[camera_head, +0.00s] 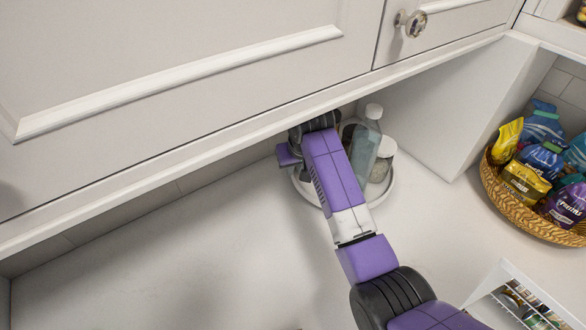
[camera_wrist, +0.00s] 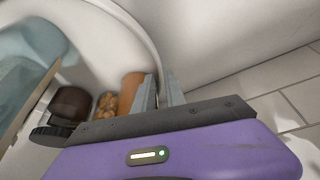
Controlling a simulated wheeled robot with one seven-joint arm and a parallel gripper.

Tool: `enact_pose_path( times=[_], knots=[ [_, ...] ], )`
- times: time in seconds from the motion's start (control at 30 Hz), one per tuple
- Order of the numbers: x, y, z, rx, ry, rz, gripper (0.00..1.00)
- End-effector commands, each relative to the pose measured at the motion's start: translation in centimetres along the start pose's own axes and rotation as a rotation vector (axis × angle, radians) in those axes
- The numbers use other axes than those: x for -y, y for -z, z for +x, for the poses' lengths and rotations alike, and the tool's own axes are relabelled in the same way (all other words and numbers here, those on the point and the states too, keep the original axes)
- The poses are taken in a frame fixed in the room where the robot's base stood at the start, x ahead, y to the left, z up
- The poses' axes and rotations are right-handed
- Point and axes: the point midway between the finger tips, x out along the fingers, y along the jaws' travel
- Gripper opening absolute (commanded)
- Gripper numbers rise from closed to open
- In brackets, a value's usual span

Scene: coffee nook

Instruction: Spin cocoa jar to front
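A round white turntable tray (camera_head: 386,193) stands under the cupboard with several containers on it. My gripper (camera_wrist: 162,88) is at its far left side, and its fingertips are hidden behind my arm in the head view. In the wrist view the two fingers stand a small gap apart, with the tray's raised rim (camera_wrist: 150,45) running down between them. I cannot tell whether they press on it. Near the fingers are an orange-brown container (camera_wrist: 130,92), a clear jar of nut-like pieces (camera_wrist: 105,101) and a dark brown container (camera_wrist: 70,104). No label is readable, so I cannot tell which is the cocoa jar.
A tall clear bottle (camera_head: 367,142) and a white-lidded jar (camera_head: 382,160) stand on the tray's right. The overhead cupboard (camera_head: 180,90) hangs low over it, with a side panel (camera_head: 450,110) to the right. A wicker basket (camera_head: 510,205) of packets is farther right. The left counter is clear.

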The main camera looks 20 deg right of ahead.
Motion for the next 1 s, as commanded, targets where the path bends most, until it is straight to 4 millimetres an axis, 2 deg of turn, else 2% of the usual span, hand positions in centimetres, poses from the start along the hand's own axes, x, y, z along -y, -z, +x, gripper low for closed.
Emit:
enact_pose_path(
  times=[0.1, 0.3, 0.63, 0.7, 0.73, 1.0],
  knots=[
    [0.0, 0.0, 1.6, 0.003, 0.000, 0.000, 0.16],
    [0.0, 0.0, 3.2, 0.000, 0.000, 0.000, 0.16],
    [0.0, 0.0, 3.5, -0.002, 0.000, 0.000, 0.16],
    [0.0, 0.0, 3.5, -0.002, 0.000, 0.000, 0.02],
    [0.0, 0.0, 3.5, -0.002, 0.000, 0.000, 0.00],
    [0.0, 0.0, 3.5, -0.001, 0.000, 0.000, 0.00]
  ],
)
